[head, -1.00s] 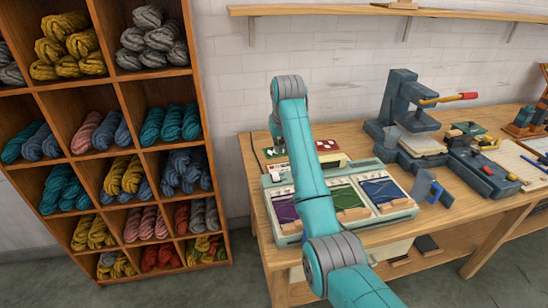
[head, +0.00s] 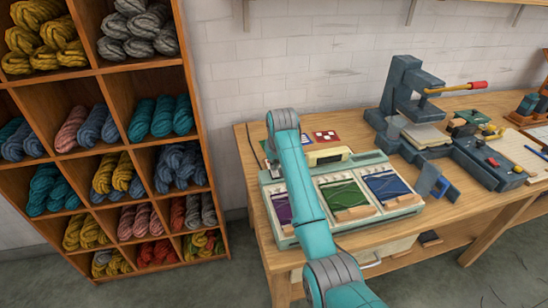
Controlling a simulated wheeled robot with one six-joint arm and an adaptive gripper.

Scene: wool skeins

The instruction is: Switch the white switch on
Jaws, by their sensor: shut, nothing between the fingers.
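In the head view, a red panel (head: 325,137) with small white parts lies at the back of the workbench near the wall. The parts are too small to tell which is the white switch or how it is set. My arm's wrist is at the back left of the bench, left of this panel. My gripper is hidden behind the wrist and arm, so its fingers do not show.
A pale case (head: 328,157) stands in front of the panel. A tray (head: 294,238) with purple, green and blue sections lies under my arm. A dark lever press (head: 402,92) stands to the right. A wool shelf (head: 201,135) stands left.

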